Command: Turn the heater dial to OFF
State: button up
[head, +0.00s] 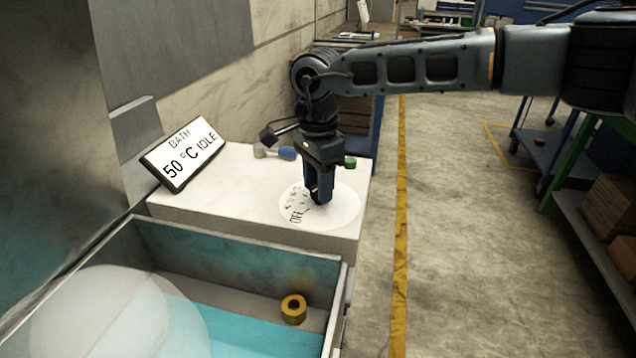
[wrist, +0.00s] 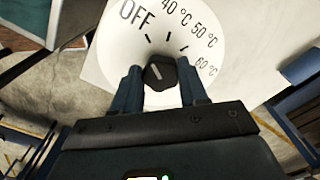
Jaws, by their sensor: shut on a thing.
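The heater dial (wrist: 160,72) is a black knob on a round white scale plate (wrist: 108,58) marked OFF, 40 °C, 50 °C and 60 °C. A pale line on the knob points up and left in the wrist view, toward the OFF side; its exact alignment with the OFF tick is hard to tell. My gripper (wrist: 161,80) is shut on the knob, with one finger on each side. In the head view my gripper (head: 318,196) points straight down at the scale plate (head: 343,208) and mostly hides the knob.
A tilted display (head: 183,157) reads BATH 50 °C IDLE. A blue-handled tool (head: 286,153) and a green item (head: 350,162) lie behind my gripper on the white box top (head: 225,190).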

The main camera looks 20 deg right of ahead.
jog(key=o, duration=1.1)
jog(key=shift+c, duration=0.2)
jog(key=shift+r, duration=0.1)
notch_tip(320, 180, up, 8)
jog(key=shift+f+b, duration=0.15)
jog(key=shift+b, duration=0.3)
